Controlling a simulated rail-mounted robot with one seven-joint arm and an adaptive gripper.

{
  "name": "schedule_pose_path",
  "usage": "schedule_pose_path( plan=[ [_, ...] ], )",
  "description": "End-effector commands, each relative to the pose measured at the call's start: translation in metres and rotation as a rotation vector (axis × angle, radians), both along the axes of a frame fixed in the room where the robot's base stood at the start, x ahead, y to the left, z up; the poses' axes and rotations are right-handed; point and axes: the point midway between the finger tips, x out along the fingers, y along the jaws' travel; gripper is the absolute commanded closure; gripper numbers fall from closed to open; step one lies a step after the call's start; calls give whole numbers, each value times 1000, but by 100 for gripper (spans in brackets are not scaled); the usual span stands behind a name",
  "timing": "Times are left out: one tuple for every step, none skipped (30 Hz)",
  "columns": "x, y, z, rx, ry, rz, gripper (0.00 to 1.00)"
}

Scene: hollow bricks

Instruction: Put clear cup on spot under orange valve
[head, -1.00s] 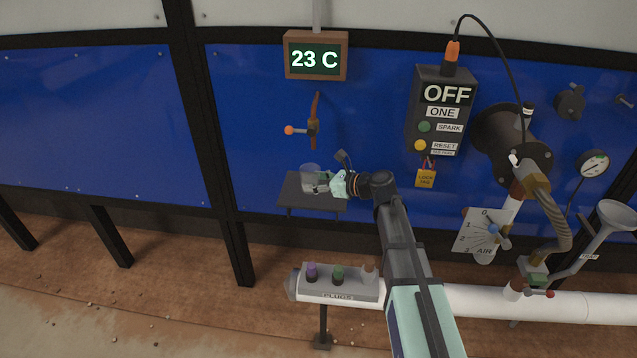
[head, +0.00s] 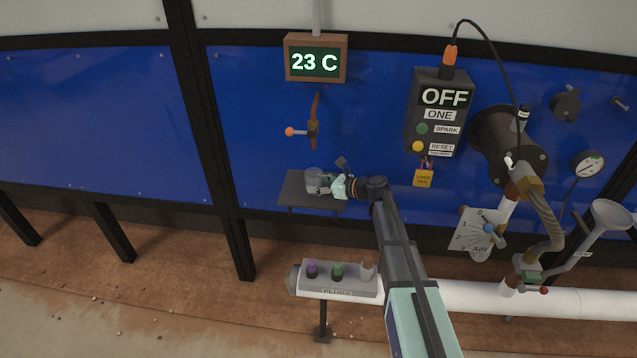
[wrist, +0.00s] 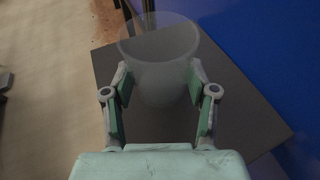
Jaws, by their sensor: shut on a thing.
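The clear cup (head: 313,181) is upright over the small dark shelf (head: 296,200), below the orange-handled valve (head: 313,132) on the blue wall. The valve's lever has an orange knob at its left end. My gripper (head: 325,184) reaches the cup from the right and is shut on it. In the wrist view, the two green-padded fingers (wrist: 160,88) grip the sides of the cup (wrist: 165,58), with the dark shelf (wrist: 240,115) beneath. I cannot tell whether the cup's base touches the shelf. No marked spot shows; the cup and gripper cover part of the shelf.
A display (head: 316,60) reading 23 C hangs above the valve. A control box (head: 437,112) reading OFF is to the right. A plug holder (head: 338,282) and a white pipe (head: 465,297) lie below the shelf. The blue wall is close behind the shelf.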

Motion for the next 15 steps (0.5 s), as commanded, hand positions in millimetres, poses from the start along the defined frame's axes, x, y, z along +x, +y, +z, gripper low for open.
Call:
schedule_pose_path(
  plan=[
    [4,0,0,1,2,-1,81],
    [4,0,-1,1,0,-1,81],
    [4,0,-3,1,-1,-1,81],
    [4,0,-3,1,-1,-1,81],
    [4,0,-3,1,-2,-1,81],
    [4,0,-4,1,-2,-1,81],
    [3,0,-4,0,-2,-1,81],
    [3,0,-4,0,-2,-1,81],
    [3,0,-4,0,-2,-1,81],
    [3,0,-4,0,-2,-1,81],
    [3,0,-5,1,-1,-1,81],
    [3,0,-6,1,0,0,81],
    [4,0,-7,1,0,0,81],
    [3,0,-8,1,0,0,81],
    [3,0,-7,0,-2,-1,32]
  ],
)
